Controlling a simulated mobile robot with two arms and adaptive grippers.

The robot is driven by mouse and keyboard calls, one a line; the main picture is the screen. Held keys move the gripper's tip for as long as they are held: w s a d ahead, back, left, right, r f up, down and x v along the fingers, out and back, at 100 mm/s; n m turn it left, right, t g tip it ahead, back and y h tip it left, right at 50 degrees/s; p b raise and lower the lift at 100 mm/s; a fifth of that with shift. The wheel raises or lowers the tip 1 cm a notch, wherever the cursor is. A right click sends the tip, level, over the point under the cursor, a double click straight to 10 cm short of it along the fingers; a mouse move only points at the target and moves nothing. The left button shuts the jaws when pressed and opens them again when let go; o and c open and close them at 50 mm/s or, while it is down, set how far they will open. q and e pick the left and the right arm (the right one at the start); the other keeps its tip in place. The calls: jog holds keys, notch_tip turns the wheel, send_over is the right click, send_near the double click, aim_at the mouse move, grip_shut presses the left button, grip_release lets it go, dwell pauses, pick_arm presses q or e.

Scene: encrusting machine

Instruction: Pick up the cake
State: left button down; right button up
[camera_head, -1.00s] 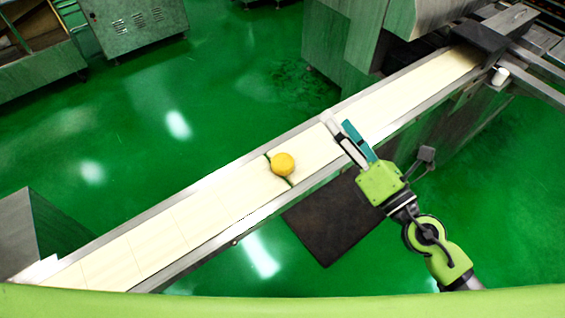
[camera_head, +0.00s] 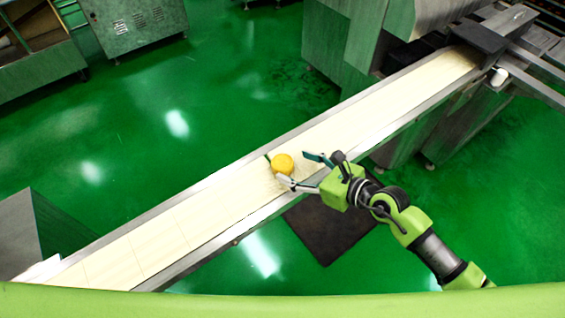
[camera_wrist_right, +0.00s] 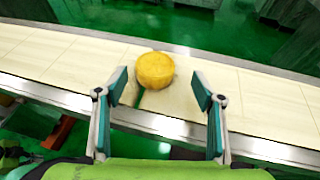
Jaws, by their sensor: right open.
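The cake (camera_head: 282,164) is a small round yellow-orange piece on the cream conveyor belt (camera_head: 200,212). My right gripper (camera_head: 299,169) is open and stands just to the right of the cake in the head view, with its fingers spread toward it. In the right wrist view the cake (camera_wrist_right: 155,70) sits ahead of the two fingers, near the middle of the gap between them (camera_wrist_right: 160,92). The fingers do not touch it. My left gripper is in neither view.
The belt runs diagonally between metal side rails, from the lower left up to a large machine (camera_head: 350,40) at the top right. A dark mat (camera_head: 325,232) lies on the green floor below the belt. A metal cabinet (camera_head: 135,22) stands at the upper left.

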aim_at(286, 164)
jog(key=shift+w+a, duration=0.2)
jog(key=shift+a, duration=0.15)
jog(key=x, duration=0.4)
jog(key=shift+a+p, duration=0.4)
jog(key=c, duration=1.2)
